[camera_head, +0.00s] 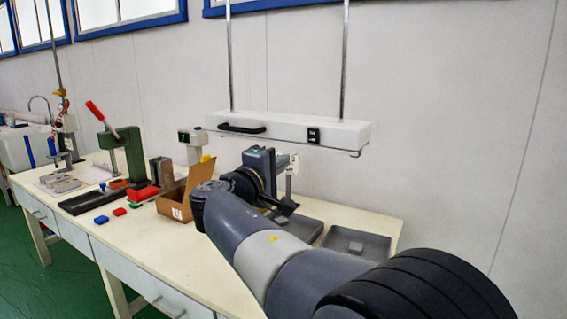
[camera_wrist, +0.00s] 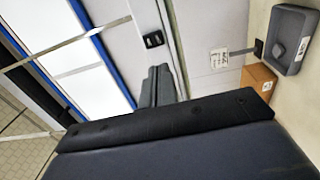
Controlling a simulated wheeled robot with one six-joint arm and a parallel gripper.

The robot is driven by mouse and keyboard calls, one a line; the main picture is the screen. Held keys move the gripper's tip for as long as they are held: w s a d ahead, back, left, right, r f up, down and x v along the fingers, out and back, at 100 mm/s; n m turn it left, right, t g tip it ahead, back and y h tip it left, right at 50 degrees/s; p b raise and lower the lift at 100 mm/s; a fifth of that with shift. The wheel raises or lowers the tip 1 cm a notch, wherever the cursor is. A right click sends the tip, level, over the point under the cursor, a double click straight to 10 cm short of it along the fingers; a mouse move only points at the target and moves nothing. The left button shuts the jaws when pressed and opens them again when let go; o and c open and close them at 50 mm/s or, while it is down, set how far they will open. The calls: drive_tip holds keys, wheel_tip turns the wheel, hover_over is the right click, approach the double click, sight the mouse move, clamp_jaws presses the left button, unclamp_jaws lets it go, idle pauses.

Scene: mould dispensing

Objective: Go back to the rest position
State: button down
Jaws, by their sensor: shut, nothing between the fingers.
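My arm reaches in from the lower right of the head view and bends back over the table (camera_head: 150,248). My gripper (camera_wrist: 158,84) shows in the wrist view as grey fingers close together, shut and empty. In the head view the dark end of the arm is above the table, beside the grey trays; the fingers are too small and partly hidden to make out there. The wrist view looks tilted, with windows and wall behind the fingers.
An open cardboard box (camera_head: 173,205) stands left of my arm. Grey trays (camera_head: 378,253) lie to its right. A green press (camera_head: 130,155) with a red lever, small coloured blocks and a vice stand farther left. A white lamp bar (camera_head: 290,130) hangs above.

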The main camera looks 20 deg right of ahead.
drive_tip(key=r+p+x, duration=0.1)
drive_tip(key=p+x, duration=0.5)
drive_tip(key=x, duration=0.3)
drive_tip(key=shift+r+g+y+p, duration=0.3)
drive_tip(key=shift+r+y, duration=0.05)
drive_tip(key=shift+y, duration=0.05)
drive_tip(key=p, duration=0.2)
drive_tip(key=shift+a+r+p, duration=0.2)
drive_tip(key=shift+a+p, duration=0.05)
drive_tip(key=shift+p, duration=0.05)
